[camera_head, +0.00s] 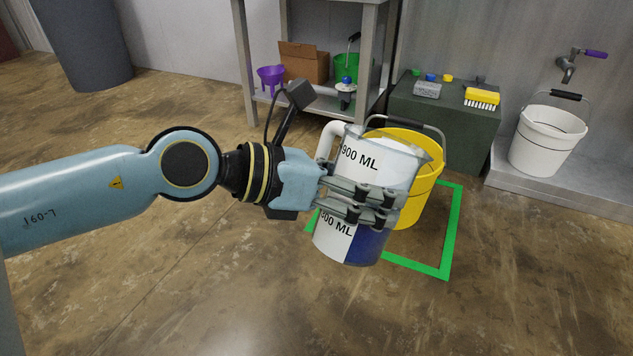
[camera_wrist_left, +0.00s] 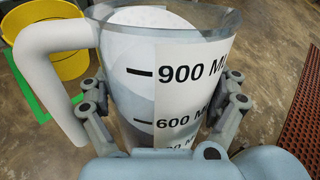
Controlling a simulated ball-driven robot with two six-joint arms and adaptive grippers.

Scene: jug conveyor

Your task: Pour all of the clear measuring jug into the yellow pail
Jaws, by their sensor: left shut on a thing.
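The clear measuring jug (camera_head: 385,172) has a white handle, a pale panel with black ML marks and a blue patch low on its side. My left gripper (camera_head: 388,208) is shut around its middle and holds it roughly upright. The jug also fills the left wrist view (camera_wrist_left: 165,75), with the gripper fingers on both sides; the level of its contents is unclear. The yellow pail (camera_head: 428,192) stands on the floor behind the jug, partly hidden by it. The pail's yellow side shows at upper left in the left wrist view (camera_wrist_left: 68,63). My right gripper is not in view.
A green square outline (camera_head: 450,235) on the floor surrounds the pail. A white bucket (camera_head: 545,145) stands under a tap at right. The front floor is clear.

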